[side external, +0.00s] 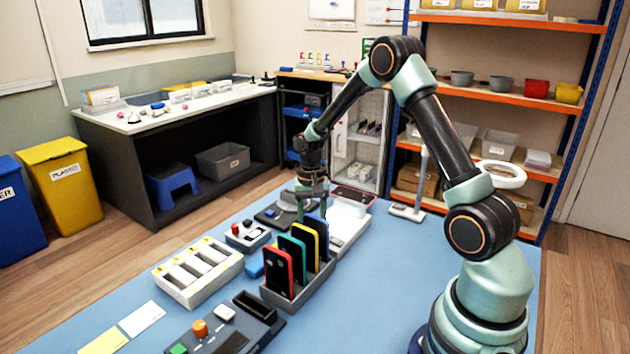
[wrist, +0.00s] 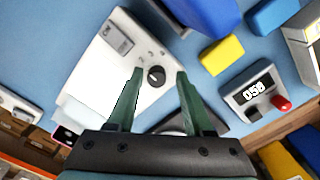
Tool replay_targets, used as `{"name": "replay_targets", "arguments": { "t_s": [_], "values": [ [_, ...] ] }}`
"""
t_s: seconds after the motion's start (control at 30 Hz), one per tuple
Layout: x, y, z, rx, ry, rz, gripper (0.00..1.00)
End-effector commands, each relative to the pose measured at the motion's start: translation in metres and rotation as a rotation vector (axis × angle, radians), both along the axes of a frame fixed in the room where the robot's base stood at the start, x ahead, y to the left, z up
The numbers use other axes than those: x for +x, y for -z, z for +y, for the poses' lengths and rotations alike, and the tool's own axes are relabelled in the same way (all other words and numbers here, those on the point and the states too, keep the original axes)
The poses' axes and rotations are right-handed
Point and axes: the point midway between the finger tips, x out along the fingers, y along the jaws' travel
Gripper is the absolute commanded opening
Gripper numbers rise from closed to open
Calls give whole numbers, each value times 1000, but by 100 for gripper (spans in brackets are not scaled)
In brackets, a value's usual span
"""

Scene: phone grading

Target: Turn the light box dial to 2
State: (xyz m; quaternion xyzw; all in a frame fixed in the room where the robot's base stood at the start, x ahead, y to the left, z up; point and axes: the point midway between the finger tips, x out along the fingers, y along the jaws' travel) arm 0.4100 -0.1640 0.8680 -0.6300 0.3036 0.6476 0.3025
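The light box (wrist: 118,62) is a white, flat box with a grey panel near one corner; in the side external view it (side external: 347,232) lies behind the phone rack. Its dial (wrist: 156,77) is a round black knob with a small light mark. Faint marks sit around the dial, too small to read, so I cannot tell its setting. My gripper (wrist: 159,73) is open, with one green finger on each side of the dial in the wrist view. I cannot tell whether the fingers touch it. In the side external view my gripper (side external: 312,200) points down and the dial is not discernible.
A rack (side external: 300,285) with several upright phones stands just in front of the light box. A counter with a red button (wrist: 252,98) reads 058. A yellow block (wrist: 222,56) lies nearby. A white slotted tray (side external: 198,270) stands left.

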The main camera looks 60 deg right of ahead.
Motion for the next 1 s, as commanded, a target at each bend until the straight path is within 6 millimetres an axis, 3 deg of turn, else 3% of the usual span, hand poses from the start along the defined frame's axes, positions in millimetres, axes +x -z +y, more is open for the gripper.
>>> {"name": "replay_targets", "arguments": {
  "t_s": [0.33, 0.47, 0.8, 1.0],
  "values": [
    [-1, -1, -2, 0, 4, 0, 59],
    [0, -11, -2, -1, 4, -2, 59],
    [2, -78, -3, -2, 3, -5, 59],
    [3, -108, -2, -1, 3, -3, 59]
  ]
}}
